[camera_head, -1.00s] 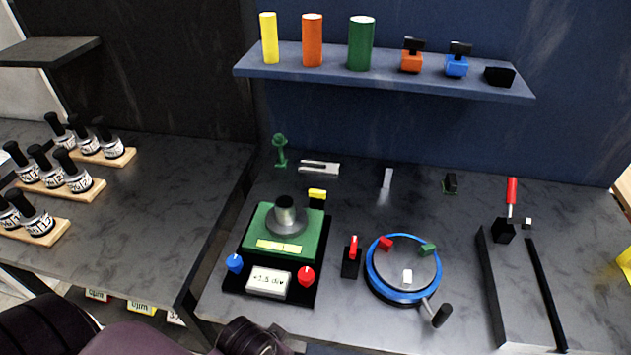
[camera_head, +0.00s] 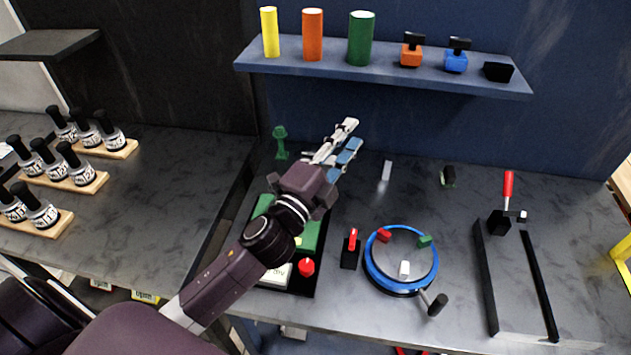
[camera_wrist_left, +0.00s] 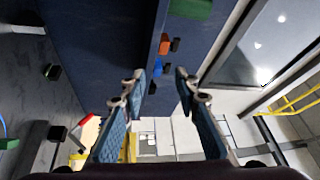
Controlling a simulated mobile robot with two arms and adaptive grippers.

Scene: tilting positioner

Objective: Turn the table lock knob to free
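A tilting unit with a green top (camera_head: 308,238) stands on a black base. My left arm covers much of it, including its blue knob. Its red knob (camera_head: 306,267) shows at the front right. Another red-handled knob (camera_head: 352,240) on a small black plate stands between this unit and a round table with a blue rim (camera_head: 372,275). No label shows which is the table lock knob. My left gripper (camera_head: 347,140) is open and empty, raised above the back of the unit and pointing to the back right. Its spread fingers show in the left wrist view (camera_wrist_left: 160,85). My right gripper is out of view.
The round table has a crank handle (camera_head: 437,303) at its front right. A blue shelf (camera_head: 385,70) with coloured cylinders spans the back wall. A red-handled clamp (camera_head: 508,190) and black rails (camera_head: 486,280) stand at the right. Labelled bottles (camera_head: 80,172) stand far left.

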